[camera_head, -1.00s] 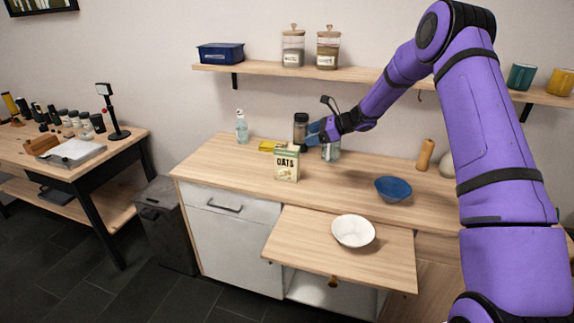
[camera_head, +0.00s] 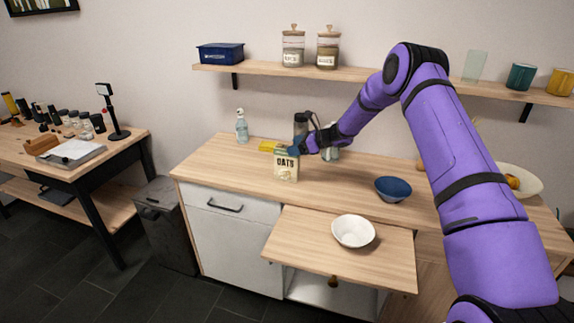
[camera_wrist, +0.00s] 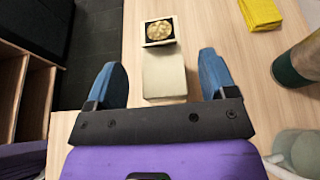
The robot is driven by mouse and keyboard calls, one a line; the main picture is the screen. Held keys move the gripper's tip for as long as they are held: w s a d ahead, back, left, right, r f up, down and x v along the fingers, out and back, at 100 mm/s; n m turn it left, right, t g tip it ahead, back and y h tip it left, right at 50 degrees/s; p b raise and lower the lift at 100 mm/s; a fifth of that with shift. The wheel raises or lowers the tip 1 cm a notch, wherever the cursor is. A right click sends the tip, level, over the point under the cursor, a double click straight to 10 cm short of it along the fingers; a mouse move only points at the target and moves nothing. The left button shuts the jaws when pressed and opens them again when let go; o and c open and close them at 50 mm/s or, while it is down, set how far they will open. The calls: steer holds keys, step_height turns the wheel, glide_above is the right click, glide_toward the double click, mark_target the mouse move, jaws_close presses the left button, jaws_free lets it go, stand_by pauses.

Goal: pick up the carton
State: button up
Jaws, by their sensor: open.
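The carton (camera_head: 285,166) is an upright cream and green box marked "OATS", standing on the wooden counter in the head view. In the wrist view the carton (camera_wrist: 164,76) lies between the two blue fingers, with a round oat picture at its far end. My gripper (camera_wrist: 164,80) is open, with one finger on each side of the carton and a gap to each. In the head view my gripper (camera_head: 297,147) is at the carton's upper right and partly covers its top. I cannot tell whether it touches the carton.
A dark-lidded jar (camera_head: 300,124) and a glass vessel stand close behind my gripper. A blue bowl (camera_head: 393,189) is to the right, and a white bowl (camera_head: 353,231) sits on the pulled-out board.

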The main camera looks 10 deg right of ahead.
steer(key=shift+x, duration=1.4)
steer(key=shift+w, duration=0.1)
jaws_close()
steer(key=shift+r, duration=0.1)
